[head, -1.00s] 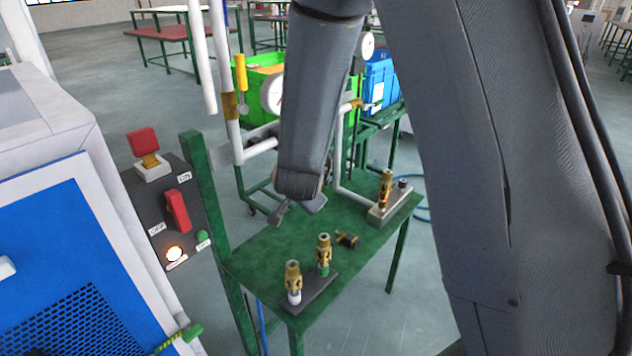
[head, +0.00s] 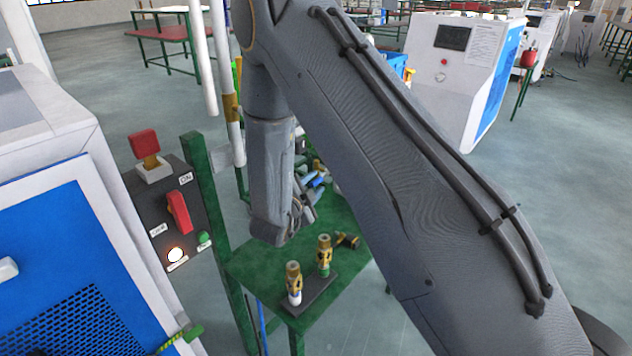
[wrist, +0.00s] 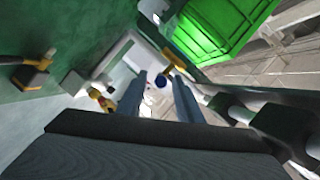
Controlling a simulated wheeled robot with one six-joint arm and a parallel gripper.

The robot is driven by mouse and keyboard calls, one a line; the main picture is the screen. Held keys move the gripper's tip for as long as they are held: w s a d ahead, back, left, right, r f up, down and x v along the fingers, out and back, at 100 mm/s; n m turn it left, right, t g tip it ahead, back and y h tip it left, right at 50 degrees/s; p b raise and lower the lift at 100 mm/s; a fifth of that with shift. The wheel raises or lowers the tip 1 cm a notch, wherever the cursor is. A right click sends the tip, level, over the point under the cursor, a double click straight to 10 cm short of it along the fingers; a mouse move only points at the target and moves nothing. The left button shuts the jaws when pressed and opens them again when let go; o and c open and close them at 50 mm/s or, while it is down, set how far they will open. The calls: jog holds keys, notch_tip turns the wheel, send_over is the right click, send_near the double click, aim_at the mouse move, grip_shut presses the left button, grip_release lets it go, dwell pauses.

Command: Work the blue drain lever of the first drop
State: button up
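In the wrist view a small blue rounded piece (wrist: 160,81) shows between and beyond my two finger bars; it may be the end of the blue drain lever. My gripper (wrist: 158,92) has its fingers apart, and I see no contact with the blue piece. In the head view a small blue bit (head: 318,182) shows beside the gripper, beyond my forearm. The arm hides most of the drop pipes there. White pipe (wrist: 128,48) and a brass fitting (wrist: 172,71) lie close ahead in the wrist view.
A control panel with red switches (head: 178,212) stands at left. A green crate (wrist: 222,28) is near the gripper in the wrist view.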

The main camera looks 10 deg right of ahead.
jog(key=shift+x, duration=1.05)
jog(key=shift+c, duration=0.2)
jog(key=shift+s, duration=0.1)
grip_shut()
jog(key=shift+a+f, duration=0.1)
